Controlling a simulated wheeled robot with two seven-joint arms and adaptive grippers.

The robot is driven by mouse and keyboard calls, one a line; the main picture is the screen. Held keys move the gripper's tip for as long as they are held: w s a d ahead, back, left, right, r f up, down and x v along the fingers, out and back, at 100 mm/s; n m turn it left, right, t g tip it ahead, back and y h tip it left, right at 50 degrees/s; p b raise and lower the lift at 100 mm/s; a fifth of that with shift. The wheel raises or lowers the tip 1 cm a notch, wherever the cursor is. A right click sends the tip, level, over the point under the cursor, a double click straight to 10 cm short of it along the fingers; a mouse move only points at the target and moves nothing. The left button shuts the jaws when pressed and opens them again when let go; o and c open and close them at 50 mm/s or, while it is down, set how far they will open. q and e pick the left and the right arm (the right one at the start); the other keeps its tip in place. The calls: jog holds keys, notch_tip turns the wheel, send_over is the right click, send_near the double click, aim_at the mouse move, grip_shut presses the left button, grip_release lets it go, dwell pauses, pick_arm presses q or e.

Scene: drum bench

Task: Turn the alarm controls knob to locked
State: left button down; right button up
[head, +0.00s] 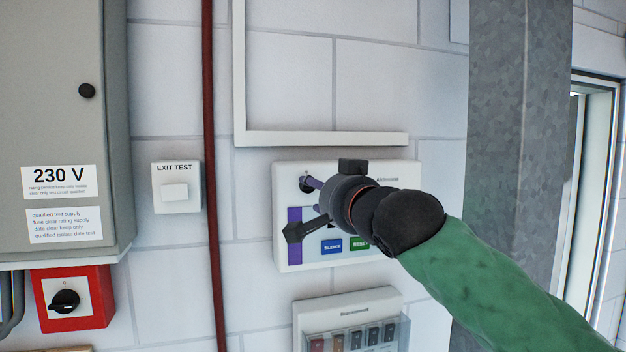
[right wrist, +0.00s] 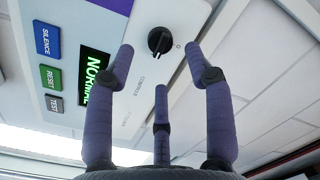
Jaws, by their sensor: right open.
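The alarm panel (head: 282,262) is a white box on the wall with blue and green buttons. Its black alarm controls knob (head: 306,184) shows at its upper left in the head view, partly behind my fingers. In the right wrist view the knob (right wrist: 160,41) stands clear above the CONTROLS lettering, between and beyond my outer fingertips. I cannot read its setting for certain. My right gripper (head: 315,192) is open and empty, its purple fingers pointing at the knob; its fingers also show in the right wrist view (right wrist: 160,68). Contact is not visible. My left gripper is out of view.
A green NORMAL display (right wrist: 95,80) is lit on the panel. An EXIT TEST switch (head: 176,188), a red pipe (head: 213,190) and a grey 230 V cabinet (head: 60,130) lie left. A clear-fronted box (head: 350,297) hangs below. A grey column (head: 515,150) stands right.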

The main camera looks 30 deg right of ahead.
jog(key=w, duration=0.1)
jog(key=w+p, duration=0.1)
jog(key=w, duration=0.2)
jog(key=shift+w+d, duration=0.2)
jog(key=shift+d, duration=0.1)
grip_shut()
